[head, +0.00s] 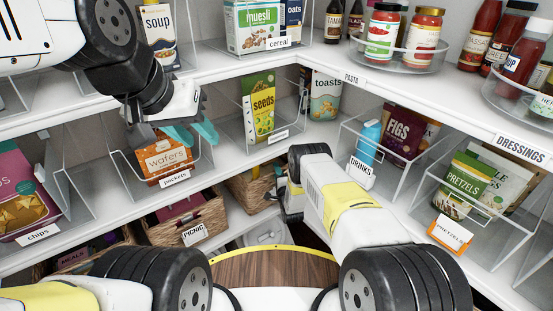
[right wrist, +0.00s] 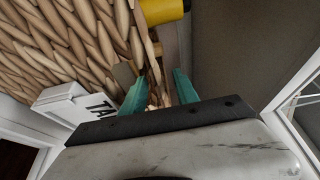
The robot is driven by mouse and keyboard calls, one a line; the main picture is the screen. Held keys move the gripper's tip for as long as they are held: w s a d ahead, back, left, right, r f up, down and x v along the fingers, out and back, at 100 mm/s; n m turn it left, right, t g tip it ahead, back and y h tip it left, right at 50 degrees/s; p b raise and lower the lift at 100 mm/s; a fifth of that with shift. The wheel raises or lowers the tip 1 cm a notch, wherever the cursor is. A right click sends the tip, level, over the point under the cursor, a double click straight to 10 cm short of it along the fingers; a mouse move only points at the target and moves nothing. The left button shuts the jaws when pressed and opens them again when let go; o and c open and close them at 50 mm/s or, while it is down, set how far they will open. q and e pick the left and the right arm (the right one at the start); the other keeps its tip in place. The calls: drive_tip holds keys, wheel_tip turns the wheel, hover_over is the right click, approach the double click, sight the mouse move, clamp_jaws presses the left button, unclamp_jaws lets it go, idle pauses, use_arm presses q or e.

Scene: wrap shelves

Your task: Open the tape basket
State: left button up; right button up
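The tape basket is a woven wicker basket (head: 250,188) on the lower shelf near the corner, partly hidden by my right arm in the head view. In the right wrist view its wicker wall (right wrist: 70,40) fills the upper left, with a white label (right wrist: 75,104) reading "TA". My right gripper (right wrist: 158,92) has its teal fingers apart at the basket's edge; wicker shows between them, and contact cannot be told.
A picnic basket (head: 180,215) stands left of the tape basket. A yellow object (right wrist: 162,10) shows beyond the wicker in the right wrist view.

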drive_tip(key=shift+w, duration=0.1)
clamp_jaws()
idle(1.4)
